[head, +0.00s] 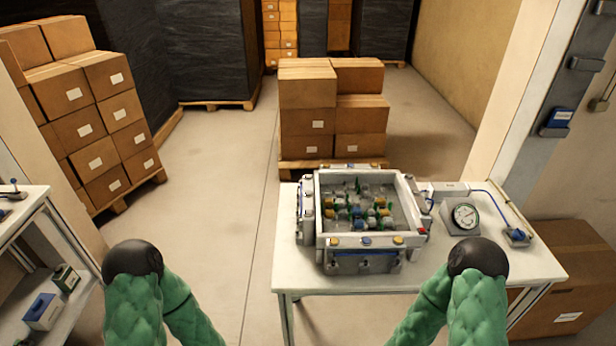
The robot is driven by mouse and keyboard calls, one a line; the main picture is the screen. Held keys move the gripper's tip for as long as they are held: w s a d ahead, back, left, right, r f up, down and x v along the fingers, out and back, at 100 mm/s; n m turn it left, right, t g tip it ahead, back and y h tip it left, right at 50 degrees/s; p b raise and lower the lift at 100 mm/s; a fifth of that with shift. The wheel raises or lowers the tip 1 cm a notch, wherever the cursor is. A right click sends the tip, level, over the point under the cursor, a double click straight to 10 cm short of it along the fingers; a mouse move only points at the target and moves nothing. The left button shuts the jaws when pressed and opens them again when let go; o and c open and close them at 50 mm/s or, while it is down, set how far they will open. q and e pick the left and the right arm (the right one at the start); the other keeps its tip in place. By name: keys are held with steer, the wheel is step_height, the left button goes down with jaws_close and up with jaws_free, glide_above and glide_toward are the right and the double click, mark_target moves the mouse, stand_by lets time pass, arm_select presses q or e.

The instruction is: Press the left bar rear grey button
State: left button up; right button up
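A grey open-topped box (367,240) stands on a white table (460,273) at the right of the head view. A bar (307,208) runs along its left side, seen steeply from above. Small buttons on this bar are too small to tell apart, so I cannot pick out the rear grey one for sure. Neither gripper is visible.
Several small coloured pieces (357,210) lie inside the box. A dial gauge (464,217) and a small cabled device (517,236) stand right of it. A shelf (45,232) is at far left. Stacked cartons (306,122) stand behind the table; floor between shelf and table is clear.

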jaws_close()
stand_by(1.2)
